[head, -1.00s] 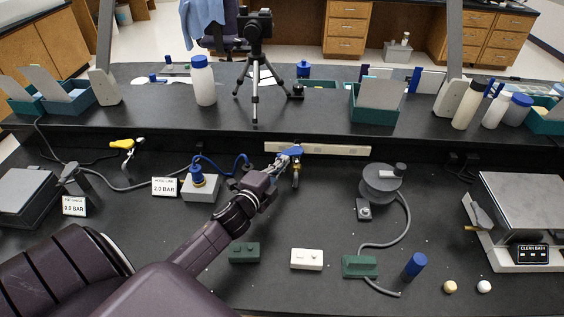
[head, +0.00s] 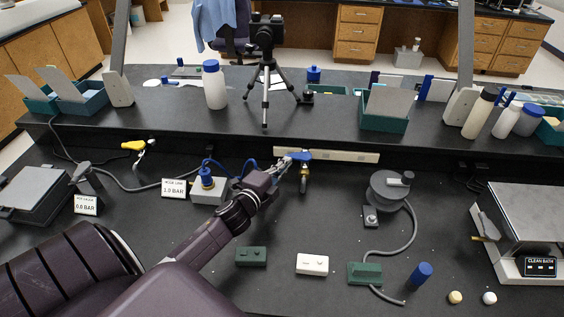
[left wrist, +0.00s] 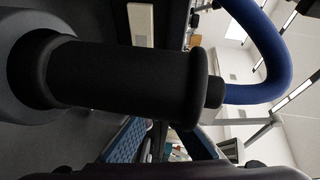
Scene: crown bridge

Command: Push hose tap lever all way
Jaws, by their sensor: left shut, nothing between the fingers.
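Contact seems likely, but I cannot tell for sure. The gripper partly hides the tap. The left wrist view is filled by a black cylinder (left wrist: 125,75) with a blue hose (left wrist: 270,55) at its end. The lever is not clear there. My right gripper is not in view.
A grey box with a blue-topped fitting (head: 208,188) stands left of my gripper, beside a sign reading about 1.0 BAR (head: 174,188). A grey reel (head: 388,188) with hose is right. Bench between tap and reel is clear.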

